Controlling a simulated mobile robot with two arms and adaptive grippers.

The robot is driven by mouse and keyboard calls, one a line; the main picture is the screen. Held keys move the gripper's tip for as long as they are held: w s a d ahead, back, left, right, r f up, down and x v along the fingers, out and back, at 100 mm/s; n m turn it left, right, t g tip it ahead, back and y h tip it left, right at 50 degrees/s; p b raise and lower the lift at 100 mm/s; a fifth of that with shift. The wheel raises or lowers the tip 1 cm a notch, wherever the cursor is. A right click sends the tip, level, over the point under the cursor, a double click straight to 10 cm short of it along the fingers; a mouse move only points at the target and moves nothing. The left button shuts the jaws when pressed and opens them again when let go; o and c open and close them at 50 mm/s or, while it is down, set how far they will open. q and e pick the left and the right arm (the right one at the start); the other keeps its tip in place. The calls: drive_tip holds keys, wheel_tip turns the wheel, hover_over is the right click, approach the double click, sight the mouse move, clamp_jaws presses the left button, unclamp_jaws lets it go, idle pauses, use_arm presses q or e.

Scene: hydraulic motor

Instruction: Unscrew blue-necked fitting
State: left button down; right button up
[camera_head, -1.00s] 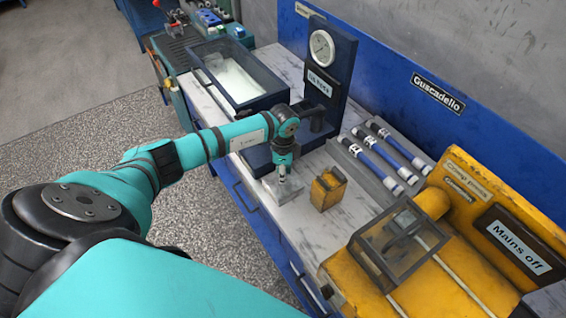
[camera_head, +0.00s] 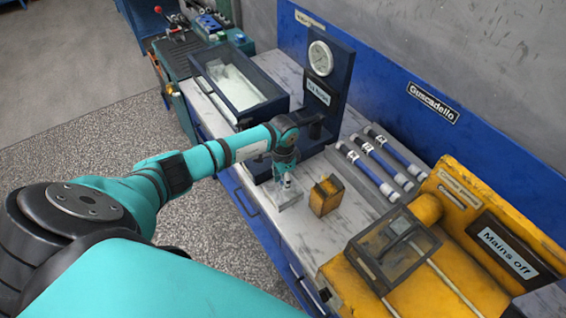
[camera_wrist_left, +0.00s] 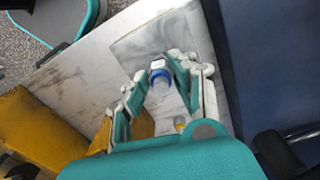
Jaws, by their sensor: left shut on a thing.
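The blue-necked fitting (camera_wrist_left: 160,78) has a pale top and a blue ring, and shows between the two fingers of my left gripper (camera_wrist_left: 156,90) in the left wrist view. My left gripper is shut on it. In the head view, my left gripper (camera_head: 286,181) points down at a small grey block (camera_head: 290,200) on the bench. The fitting is too small there to make out clearly, and its lower part is hidden. My right gripper is not in view.
A yellow block (camera_head: 326,196) stands close to the right of the gripper. A blue stand with a gauge (camera_head: 320,60) rises behind it. Several blue-and-grey tubes (camera_head: 378,160) lie at right. A yellow machine (camera_head: 450,240) fills the front right, and a blue tray (camera_head: 240,85) stands at back left.

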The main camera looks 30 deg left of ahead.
use_arm(q)
drive_tip(key=shift+d, duration=0.15)
drive_tip(key=shift+n+p, duration=0.45)
drive_tip(key=shift+n, duration=0.05)
drive_tip(key=c, duration=1.2)
unclamp_jaws()
